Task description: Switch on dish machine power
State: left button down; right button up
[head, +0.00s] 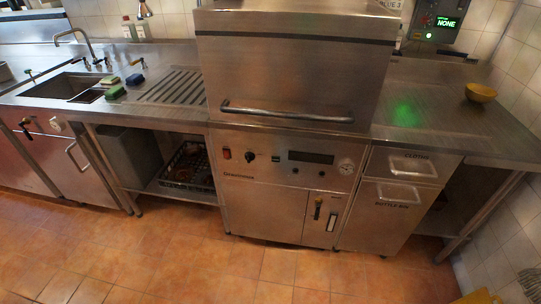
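The dish machine (290,85) stands in the middle of the head view, a steel unit with its hood down and a long bar handle (287,115) across the hood front. Its front panel (270,180) has a small red switch (227,153) at the left end and a black knob (249,157) beside it. A dark display (310,157) shows no lit text, and a round gauge (346,166) sits to its right. The red switch is too small to tell its position. Neither of my grippers is in view.
Left are a sink (70,86), sponges (115,92) and a dish rack (188,168) on a low shelf. Right are a bin cabinet (385,215), a yellow bowl (480,92) and a wall box with a green display (446,22). The tiled floor (180,260) in front is clear.

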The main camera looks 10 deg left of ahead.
aim_at(227, 152)
jog(key=z, duration=0.3)
jog(key=i, duration=1)
jog(key=u, duration=0.25)
